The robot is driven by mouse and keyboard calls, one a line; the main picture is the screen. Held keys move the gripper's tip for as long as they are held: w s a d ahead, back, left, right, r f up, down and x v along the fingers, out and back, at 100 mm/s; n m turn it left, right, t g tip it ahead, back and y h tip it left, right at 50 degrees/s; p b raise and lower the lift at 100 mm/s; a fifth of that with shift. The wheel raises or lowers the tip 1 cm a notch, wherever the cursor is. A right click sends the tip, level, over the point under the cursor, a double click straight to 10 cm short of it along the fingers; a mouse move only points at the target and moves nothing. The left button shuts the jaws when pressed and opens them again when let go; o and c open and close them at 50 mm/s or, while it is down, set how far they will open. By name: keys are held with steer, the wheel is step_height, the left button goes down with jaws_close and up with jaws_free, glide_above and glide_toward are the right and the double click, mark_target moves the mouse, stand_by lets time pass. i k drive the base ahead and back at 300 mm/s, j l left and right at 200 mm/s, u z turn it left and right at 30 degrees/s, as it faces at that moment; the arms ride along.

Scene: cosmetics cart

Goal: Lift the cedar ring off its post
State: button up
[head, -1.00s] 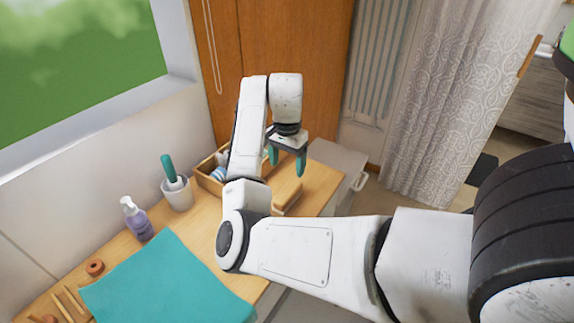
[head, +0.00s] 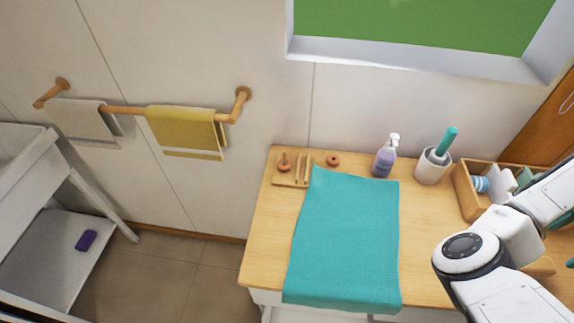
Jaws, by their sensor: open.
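A reddish-brown wooden ring (head: 284,167) sits low around a short upright post on a small wooden stand (head: 291,184), at the back left corner of the wooden worktop. This is the ring on a post that fits the cedar ring. A second similar ring (head: 333,160) lies on the worktop to the right of the stand. My gripper (head: 562,235) shows only as teal finger parts at the right edge, partly cut off. It is open and far to the right of the ring.
A teal cloth (head: 345,245) covers the worktop's middle, its top edge close to the stand. A pump bottle (head: 384,162), a white cup with a teal-handled tool (head: 432,166) and a wooden organiser box (head: 463,190) stand right. Towels hang on a rail (head: 125,110) left.

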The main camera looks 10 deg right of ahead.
mark_target(282, 169)
steer(key=i+j+z, duration=0.25)
steer(key=j, duration=0.7)
steer(key=j+z, duration=0.2)
steer(key=j, duration=0.7)
